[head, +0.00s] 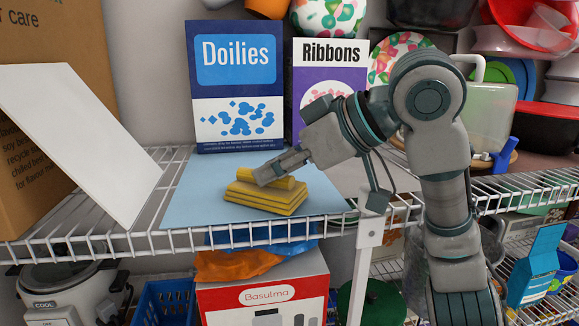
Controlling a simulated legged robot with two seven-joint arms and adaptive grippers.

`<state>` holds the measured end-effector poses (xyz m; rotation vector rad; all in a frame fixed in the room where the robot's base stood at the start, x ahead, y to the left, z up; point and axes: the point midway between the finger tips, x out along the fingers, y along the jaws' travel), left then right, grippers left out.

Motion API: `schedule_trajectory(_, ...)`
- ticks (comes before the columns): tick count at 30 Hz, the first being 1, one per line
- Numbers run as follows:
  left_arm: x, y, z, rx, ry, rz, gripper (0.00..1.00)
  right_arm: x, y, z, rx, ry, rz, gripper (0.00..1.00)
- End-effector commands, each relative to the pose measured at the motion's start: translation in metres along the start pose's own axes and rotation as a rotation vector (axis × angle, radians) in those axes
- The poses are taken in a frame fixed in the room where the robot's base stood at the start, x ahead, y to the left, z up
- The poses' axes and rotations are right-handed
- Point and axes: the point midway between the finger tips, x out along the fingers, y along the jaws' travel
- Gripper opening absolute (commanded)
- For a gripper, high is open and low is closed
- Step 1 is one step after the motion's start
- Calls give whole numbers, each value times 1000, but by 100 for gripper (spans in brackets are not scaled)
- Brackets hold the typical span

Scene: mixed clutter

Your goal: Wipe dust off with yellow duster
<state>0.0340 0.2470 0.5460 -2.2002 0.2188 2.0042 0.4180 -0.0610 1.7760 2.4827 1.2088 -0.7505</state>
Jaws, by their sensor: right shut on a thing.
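A yellow duster (262,198) lies folded in layers on a light blue sheet (200,205) on the white wire shelf. My right gripper (272,174) reaches in from the right and is shut on the top fold of the duster. The duster's lower layers appear to rest on the sheet. The fingertips are partly hidden against the cloth. No dust can be made out on the sheet. My left gripper is not in view.
A Doilies pack (237,88) and a Ribbons pack (325,75) stand behind the duster. A white board (85,135) leans at left by a cardboard box (50,40). A Basulma box (265,297) is below. The sheet's left part is clear.

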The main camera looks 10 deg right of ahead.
Motion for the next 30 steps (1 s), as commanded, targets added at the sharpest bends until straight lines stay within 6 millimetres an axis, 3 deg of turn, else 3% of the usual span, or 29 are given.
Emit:
schedule_trajectory(19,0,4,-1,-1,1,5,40,29,-27,-16,-4,-12,-2,0)
schedule_trajectory(30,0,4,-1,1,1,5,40,22,-25,-24,-1,-7,-1,0)
